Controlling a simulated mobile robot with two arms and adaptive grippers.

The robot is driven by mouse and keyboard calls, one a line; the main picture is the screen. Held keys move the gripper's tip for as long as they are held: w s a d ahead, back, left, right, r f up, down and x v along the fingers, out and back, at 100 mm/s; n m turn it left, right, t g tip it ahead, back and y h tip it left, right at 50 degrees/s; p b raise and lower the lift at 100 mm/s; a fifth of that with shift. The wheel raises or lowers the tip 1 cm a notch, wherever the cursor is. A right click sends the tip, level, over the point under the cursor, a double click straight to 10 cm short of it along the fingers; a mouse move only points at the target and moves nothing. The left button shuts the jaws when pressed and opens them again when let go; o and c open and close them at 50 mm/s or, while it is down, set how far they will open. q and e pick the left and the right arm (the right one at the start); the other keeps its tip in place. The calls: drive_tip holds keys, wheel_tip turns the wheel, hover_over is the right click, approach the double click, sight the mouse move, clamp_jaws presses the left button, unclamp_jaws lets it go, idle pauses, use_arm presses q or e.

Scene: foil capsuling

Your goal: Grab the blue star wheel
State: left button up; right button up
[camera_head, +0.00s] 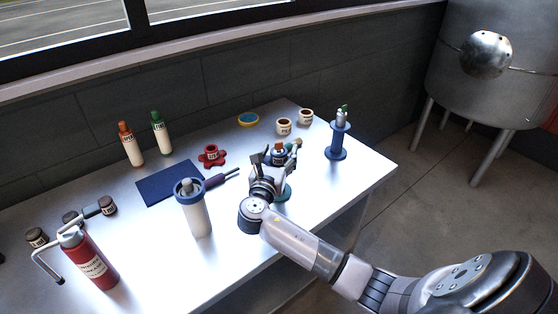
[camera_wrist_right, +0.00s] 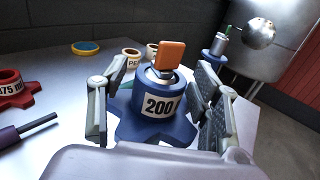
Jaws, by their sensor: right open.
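The blue star wheel (camera_wrist_right: 145,127) stands upright in the right wrist view, with a white "200" label and an orange tab (camera_wrist_right: 170,55) on a metal stem at its top. My right gripper (camera_wrist_right: 158,88) is open, with one finger to the left of the wheel and the other to its right. I cannot tell whether either finger touches it. In the head view the right gripper (camera_head: 275,162) hides most of the wheel. My left gripper is not in view.
A white cylinder with a blue collar (camera_head: 197,215) stands nearer. Cream pots (camera_head: 284,127) and a blue spool stand (camera_head: 337,150) are behind and to the right. The table's right front is clear.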

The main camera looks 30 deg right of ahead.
drive_tip(key=shift+c, duration=0.3)
drive_tip(key=c, duration=1.2)
drive_tip(key=shift+c, duration=0.3)
drive_tip(key=shift+r, duration=0.1)
